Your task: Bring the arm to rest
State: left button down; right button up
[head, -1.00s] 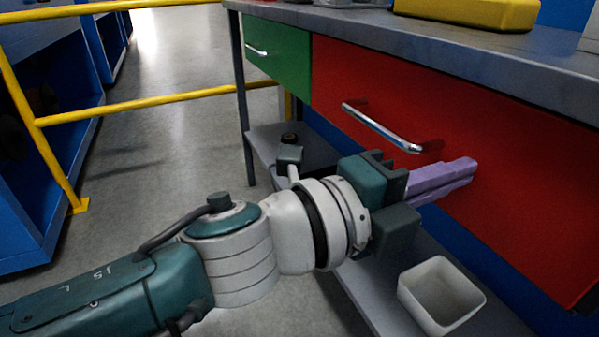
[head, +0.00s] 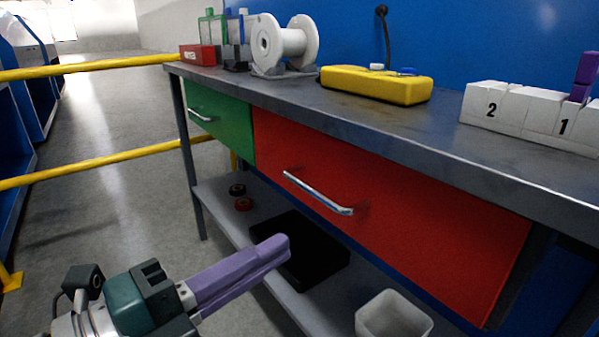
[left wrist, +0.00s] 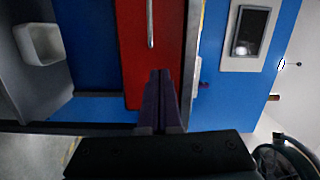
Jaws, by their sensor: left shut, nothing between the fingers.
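My left gripper (head: 276,247) shows at the lower left of the head view, with long purple fingers pressed together and nothing between them. It is in free space in front of the workbench, lower in the picture than the red drawer (head: 390,215). In the left wrist view its shut fingers (left wrist: 162,75) point toward the red drawer (left wrist: 135,45). Both the red drawer and the green drawer (head: 222,122) look shut. My right gripper is in neither view.
The bench top (head: 440,140) carries a yellow case (head: 375,87), a white spool (head: 285,45) and white numbered blocks (head: 515,112). A lower shelf holds a black tray (head: 310,262) and a white bin (head: 393,318). Yellow rails (head: 95,165) stand left; the floor between is clear.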

pick_arm(q)
jog(key=w+a+r+n+t+y+p, duration=0.1)
jog(key=a+r+n+t+y+p, duration=0.15)
jog(key=r+n+p, duration=0.2)
jog(key=w+a+r+n+t+y+p, duration=0.1)
jog(key=a+r+n+y+p, duration=0.15)
jog(key=r, duration=0.35)
jog(key=s+a+r+n+g+y+p, duration=0.4)
jog(key=a+r+n+y+p, duration=0.35)
jog(key=n+p, duration=0.4)
jog(key=s+a+r+n+g+p, duration=0.1)
jog(key=s+r+n+g+p, duration=0.3)
jog(key=s+p, duration=0.45)
jog(key=s+a+r+n+g+p, duration=0.2)
jog(key=s+r+g+p, duration=0.2)
jog(key=s+r+p, duration=0.4)
notch_tip(320, 180, up, 33)
jog(key=s+p, duration=0.1)
jog(key=p, duration=3.2)
jog(key=shift+d, duration=0.2)
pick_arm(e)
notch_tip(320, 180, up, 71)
pick_arm(q)
jog(key=shift+y, duration=0.25)
